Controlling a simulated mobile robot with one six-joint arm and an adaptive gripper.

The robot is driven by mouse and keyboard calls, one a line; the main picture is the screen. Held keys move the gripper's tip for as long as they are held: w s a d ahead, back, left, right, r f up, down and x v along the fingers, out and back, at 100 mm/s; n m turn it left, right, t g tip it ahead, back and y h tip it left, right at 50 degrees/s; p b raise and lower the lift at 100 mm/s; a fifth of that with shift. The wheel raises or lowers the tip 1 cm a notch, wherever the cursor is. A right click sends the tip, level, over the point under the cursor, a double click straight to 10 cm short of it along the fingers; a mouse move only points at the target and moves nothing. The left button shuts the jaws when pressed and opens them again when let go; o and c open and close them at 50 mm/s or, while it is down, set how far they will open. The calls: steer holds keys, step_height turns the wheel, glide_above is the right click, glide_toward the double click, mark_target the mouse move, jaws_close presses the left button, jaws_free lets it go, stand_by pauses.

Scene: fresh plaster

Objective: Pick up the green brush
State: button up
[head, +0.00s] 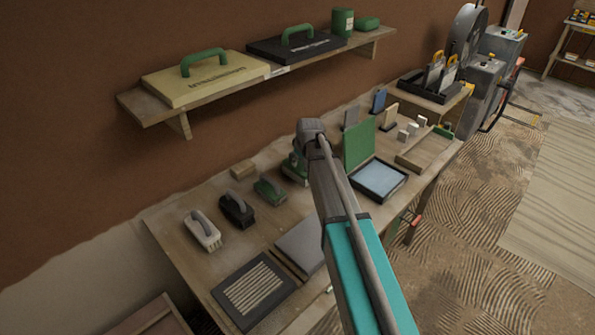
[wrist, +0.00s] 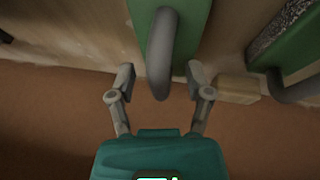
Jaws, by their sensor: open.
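Two green tools with grey handles are in view. One green brush-like tool (head: 270,190) lies on the workbench beside a black one. Another green tool (head: 295,168) is close by, partly hidden by my arm. In the wrist view, a green tool with a curved grey handle (wrist: 161,55) lies between and beyond my fingertips. A second green tool (wrist: 288,45) with a speckled side is at the right edge.
A black brush (head: 236,210) and a pale brush (head: 202,231) lie to the left on the workbench. A wooden block (head: 242,169) is near the wall; it also shows in the wrist view (wrist: 238,88). A green board (head: 358,145) stands right of my arm. A shelf (head: 190,108) overhangs behind.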

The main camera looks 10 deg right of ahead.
steer(key=shift+c, duration=0.3)
jaws_close()
steer(key=shift+r, duration=0.1)
step_height(320, 180, up, 3)
steer(key=p, duration=0.2)
steer(key=shift+f+p, duration=0.2)
steer(key=shift+p, duration=0.2)
steer(key=s+r+p, duration=1)
steer(key=s, duration=0.4)
steer(key=shift+d, duration=0.4)
steer(key=shift+r, duration=0.1)
